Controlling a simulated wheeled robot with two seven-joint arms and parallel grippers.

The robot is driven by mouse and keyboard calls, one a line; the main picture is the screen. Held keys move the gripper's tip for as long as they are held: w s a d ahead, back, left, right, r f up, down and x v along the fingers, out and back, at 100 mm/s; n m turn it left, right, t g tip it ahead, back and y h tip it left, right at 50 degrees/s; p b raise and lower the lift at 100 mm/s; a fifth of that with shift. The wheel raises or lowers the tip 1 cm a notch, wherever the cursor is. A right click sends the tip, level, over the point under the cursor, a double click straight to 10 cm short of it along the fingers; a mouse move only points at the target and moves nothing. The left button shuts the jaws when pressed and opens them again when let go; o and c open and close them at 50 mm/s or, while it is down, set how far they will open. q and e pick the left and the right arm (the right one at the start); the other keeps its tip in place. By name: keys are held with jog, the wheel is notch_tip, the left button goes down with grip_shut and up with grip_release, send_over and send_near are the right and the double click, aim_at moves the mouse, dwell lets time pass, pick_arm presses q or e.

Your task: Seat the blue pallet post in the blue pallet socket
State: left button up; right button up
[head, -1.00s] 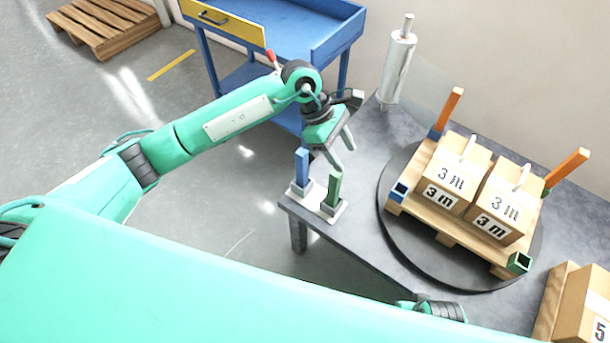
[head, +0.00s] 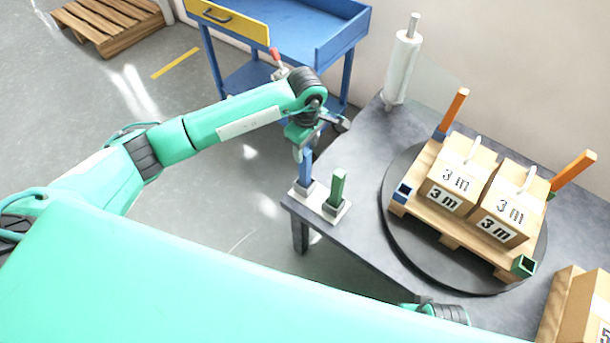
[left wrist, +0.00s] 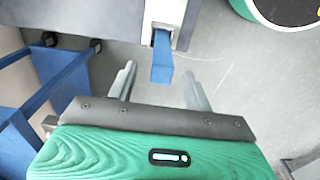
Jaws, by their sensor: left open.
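The blue pallet post (head: 306,168) stands upright in a holder on a white plate at the table's left corner. The blue pallet socket (head: 403,193) is an open square tube on the near left corner of the wooden pallet (head: 455,234). My left gripper (head: 303,150) is at the top of the blue post, open. In the left wrist view the blue post (left wrist: 162,62) shows between the lines of the two spread fingers (left wrist: 158,82), with gaps on both sides. I cannot tell how far down the fingers reach along it.
A green post (head: 337,186) stands close beside the blue one. The pallet rests on a dark round turntable (head: 392,235), carrying two boxes (head: 461,182), orange posts (head: 454,110) and a green socket (head: 524,265). A wrapped film roll (head: 402,66) stands behind. Bare table lies between posts and turntable.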

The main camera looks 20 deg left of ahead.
aim_at(305, 158)
pick_arm(q)
notch_tip(305, 158, down, 5)
jog(key=shift+a+f, duration=0.1)
jog(key=shift+a, duration=0.05)
jog(key=shift+c, duration=0.2)
grip_shut()
